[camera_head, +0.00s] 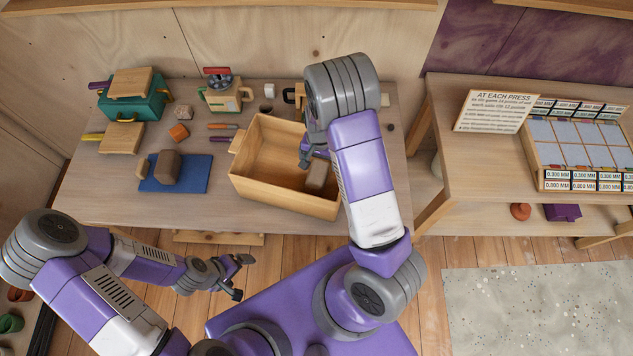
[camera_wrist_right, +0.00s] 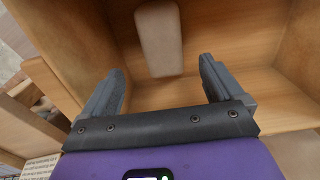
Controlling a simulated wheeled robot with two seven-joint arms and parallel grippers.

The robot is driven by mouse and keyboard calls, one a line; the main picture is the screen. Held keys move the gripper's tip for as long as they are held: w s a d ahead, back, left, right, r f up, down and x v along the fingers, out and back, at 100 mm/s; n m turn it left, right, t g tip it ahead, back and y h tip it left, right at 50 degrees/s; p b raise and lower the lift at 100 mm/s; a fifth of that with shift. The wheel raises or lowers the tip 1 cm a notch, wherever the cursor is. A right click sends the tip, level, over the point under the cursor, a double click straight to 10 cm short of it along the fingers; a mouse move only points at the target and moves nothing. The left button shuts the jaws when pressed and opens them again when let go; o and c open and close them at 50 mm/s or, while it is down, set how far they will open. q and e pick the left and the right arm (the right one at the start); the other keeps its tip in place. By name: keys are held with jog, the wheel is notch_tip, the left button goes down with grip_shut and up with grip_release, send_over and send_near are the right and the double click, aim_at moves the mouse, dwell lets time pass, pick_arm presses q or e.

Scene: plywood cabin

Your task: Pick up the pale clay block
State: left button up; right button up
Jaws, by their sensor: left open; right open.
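A pale clay block (camera_wrist_right: 158,40) lies inside the wooden crate (camera_head: 265,187), near its right side; in the head view it shows as a greyish-tan block (camera_head: 317,175), partly covered by my right arm. My right gripper (camera_head: 306,157) is over the crate, open and empty. In the right wrist view the block lies beyond the fingertips (camera_wrist_right: 161,68), roughly in line with the gap between them, not held. My left gripper (camera_head: 243,277) is open and empty, in front of the table's front edge.
A darker brown block (camera_head: 167,166) sits on a blue mat (camera_head: 194,173) left of the crate. The crate walls surround the block closely on the right.

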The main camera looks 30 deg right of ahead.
aim_at(317, 173)
jog(key=shift+f+b, duration=0.4)
jog(key=shift+f, duration=0.5)
jog(key=shift+s+f, duration=0.15)
jog(key=shift+s, duration=0.05)
jog(key=shift+s+f, duration=0.1)
jog(key=shift+f, duration=0.15)
jog(key=f, duration=0.4)
jog(key=f+b, duration=0.1)
jog(key=f, duration=0.2)
jog(key=shift+w+a, duration=0.25)
jog(key=shift+a, duration=0.1)
pick_arm(q)
notch_tip(317, 173, down, 3)
jog(key=shift+s+r, duration=0.15)
jog(key=shift+r, duration=0.05)
pick_arm(e)
jog(key=c, duration=1.7)
